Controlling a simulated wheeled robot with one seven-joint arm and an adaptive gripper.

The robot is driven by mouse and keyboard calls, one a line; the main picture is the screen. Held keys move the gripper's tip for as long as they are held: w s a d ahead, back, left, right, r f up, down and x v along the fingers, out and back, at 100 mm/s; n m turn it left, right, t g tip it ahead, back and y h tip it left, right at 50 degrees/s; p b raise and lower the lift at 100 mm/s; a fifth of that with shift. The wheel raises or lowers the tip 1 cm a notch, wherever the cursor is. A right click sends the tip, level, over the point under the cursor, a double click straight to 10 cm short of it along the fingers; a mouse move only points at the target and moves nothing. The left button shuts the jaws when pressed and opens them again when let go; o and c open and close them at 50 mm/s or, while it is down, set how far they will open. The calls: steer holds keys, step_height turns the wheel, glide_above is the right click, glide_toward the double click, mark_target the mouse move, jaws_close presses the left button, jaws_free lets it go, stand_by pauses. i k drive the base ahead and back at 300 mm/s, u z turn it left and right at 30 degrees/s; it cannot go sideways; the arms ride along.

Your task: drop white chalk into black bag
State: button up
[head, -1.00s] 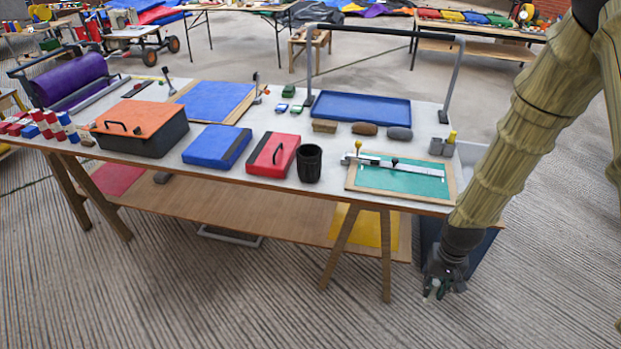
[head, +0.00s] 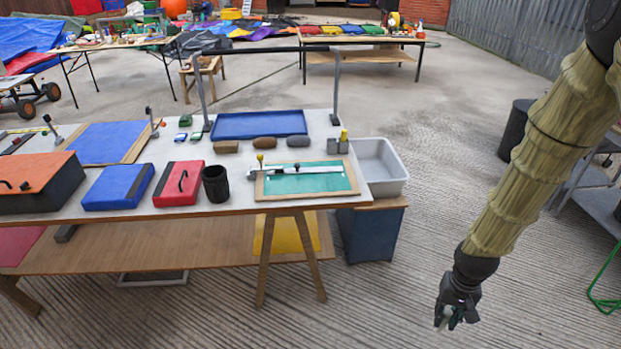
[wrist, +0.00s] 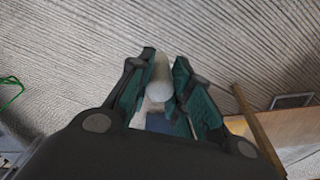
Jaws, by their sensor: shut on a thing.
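My gripper (head: 455,312) hangs low over the ribbed floor, right of the table, and is shut on the white chalk (wrist: 160,78). In the wrist view the chalk is a pale, round-ended stick between the green finger pads. In the head view it is only a small pale bit at the fingertips. I cannot clearly pick out a black bag. A dark, upright, roughly cylindrical thing (head: 515,132) stands on the floor at the right, partly behind my arm; I cannot tell whether it is the bag.
The long work table (head: 225,197) holds a black cup (head: 216,184), red case (head: 180,183), blue case (head: 117,186) and green board (head: 310,181). A grey tub (head: 380,165) stands on a blue cabinet (head: 372,235) at its right end. Floor around my gripper is clear.

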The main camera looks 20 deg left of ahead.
mark_target(219, 196)
steer(key=z, duration=0.85)
steer(key=i, duration=1.1)
steer(key=u, duration=1.5)
